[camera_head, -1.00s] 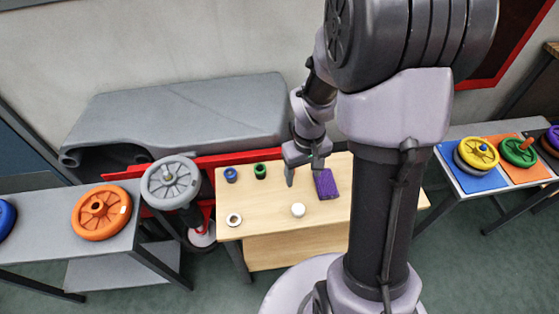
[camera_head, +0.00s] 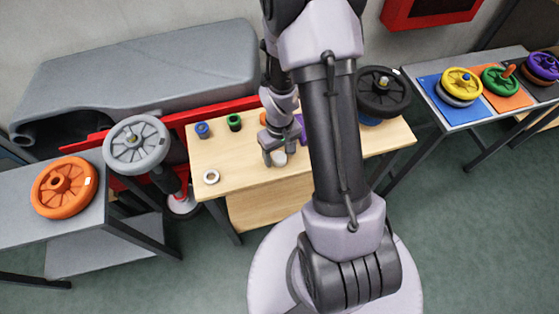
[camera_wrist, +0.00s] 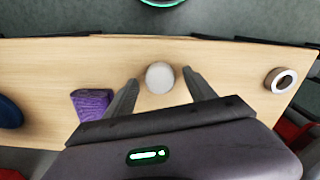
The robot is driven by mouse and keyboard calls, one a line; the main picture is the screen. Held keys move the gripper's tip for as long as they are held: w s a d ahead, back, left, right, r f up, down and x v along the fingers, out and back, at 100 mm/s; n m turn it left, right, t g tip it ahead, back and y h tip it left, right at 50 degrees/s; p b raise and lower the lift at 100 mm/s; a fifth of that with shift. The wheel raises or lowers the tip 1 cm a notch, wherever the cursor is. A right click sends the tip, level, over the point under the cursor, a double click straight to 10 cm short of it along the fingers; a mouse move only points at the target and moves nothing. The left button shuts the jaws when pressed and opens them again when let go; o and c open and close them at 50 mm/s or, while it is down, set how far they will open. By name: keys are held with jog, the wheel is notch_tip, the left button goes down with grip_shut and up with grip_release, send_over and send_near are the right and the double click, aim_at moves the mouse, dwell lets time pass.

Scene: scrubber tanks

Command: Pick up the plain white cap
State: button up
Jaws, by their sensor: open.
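The plain white cap (camera_head: 279,158) sits on the light wooden table (camera_head: 240,180), near its front edge. In the wrist view the white cap (camera_wrist: 160,77) lies between the two open fingers of my gripper (camera_wrist: 162,90), close to their tips, with a gap on each side. In the head view my gripper (camera_head: 276,161) is low over the table at the cap and partly covers it. A white ring (camera_head: 211,177) with a hole lies to the left on the same table; the white ring also shows in the wrist view (camera_wrist: 281,80).
A purple block (camera_wrist: 91,103) lies beside my gripper. A blue cap (camera_head: 202,130) and a green cap (camera_head: 234,122) stand at the table's back left. A black wheel (camera_head: 383,92) is at the right end. Bare wood lies between the white ring and my gripper.

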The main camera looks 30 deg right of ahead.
jog(key=shift+r, duration=0.15)
jog(key=shift+c, duration=0.8)
grip_shut()
